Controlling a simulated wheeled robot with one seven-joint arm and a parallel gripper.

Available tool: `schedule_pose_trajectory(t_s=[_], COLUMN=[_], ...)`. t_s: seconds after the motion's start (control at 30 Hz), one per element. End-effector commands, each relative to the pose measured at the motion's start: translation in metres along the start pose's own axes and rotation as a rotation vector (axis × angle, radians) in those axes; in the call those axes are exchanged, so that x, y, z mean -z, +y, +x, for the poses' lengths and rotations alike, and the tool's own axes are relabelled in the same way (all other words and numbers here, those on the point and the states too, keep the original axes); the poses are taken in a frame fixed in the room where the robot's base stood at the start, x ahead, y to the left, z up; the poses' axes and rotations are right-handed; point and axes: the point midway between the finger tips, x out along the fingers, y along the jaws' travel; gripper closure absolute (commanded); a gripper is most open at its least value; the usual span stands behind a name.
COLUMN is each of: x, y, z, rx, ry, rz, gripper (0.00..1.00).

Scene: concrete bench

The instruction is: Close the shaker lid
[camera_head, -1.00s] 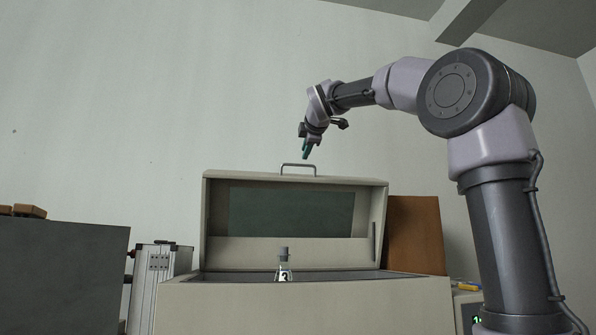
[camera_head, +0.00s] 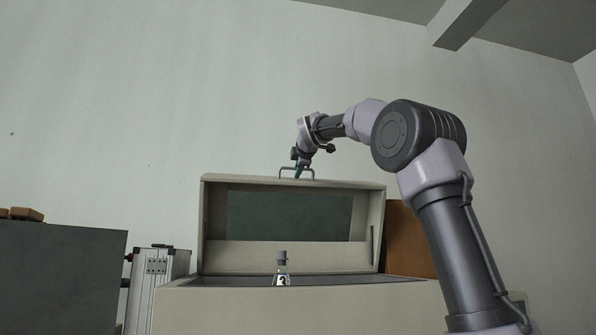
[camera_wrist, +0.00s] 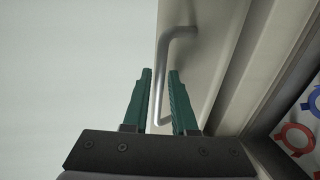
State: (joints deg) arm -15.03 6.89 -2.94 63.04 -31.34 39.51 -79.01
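The shaker (camera_head: 300,308) is a beige box with its lid (camera_head: 215,222) standing open and upright at the back. A dark window fills the middle of the lid. A metal bar handle (camera_head: 297,169) sits on the lid's top edge. My gripper (camera_head: 298,174) is at the handle. In the wrist view, the green fingers of my gripper (camera_wrist: 160,85) are apart, with the handle (camera_wrist: 160,75) running between them. I cannot tell whether either finger touches the bar. A stoppered flask (camera_head: 281,272) stands inside the shaker, its lower part hidden by the front wall.
A silver case (camera_head: 158,275) stands left of the shaker, beside a dark grey block (camera_head: 60,275) with brown pieces (camera_head: 22,214) on top. A brown board (camera_head: 405,240) leans behind the shaker's right side.

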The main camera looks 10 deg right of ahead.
Motion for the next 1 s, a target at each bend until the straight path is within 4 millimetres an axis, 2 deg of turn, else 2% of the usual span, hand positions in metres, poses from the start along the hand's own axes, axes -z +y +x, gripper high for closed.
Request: schedule_pose_trajectory(t_s=[0.03, 0.07, 0.1, 1.0], x=[0.0, 0.0, 0.0, 0.0001], y=[-0.0001, -0.0001, -0.0001, -0.0003], z=[-0.0001, -0.0001, -0.0002, -0.0003], rx=[0.0, 0.0, 0.0, 0.001], ry=[0.0, 0.0, 0.0, 0.0], rz=[0.0, 0.0, 0.0, 0.0], gripper=[0.82, 0.94, 1.0, 1.0])
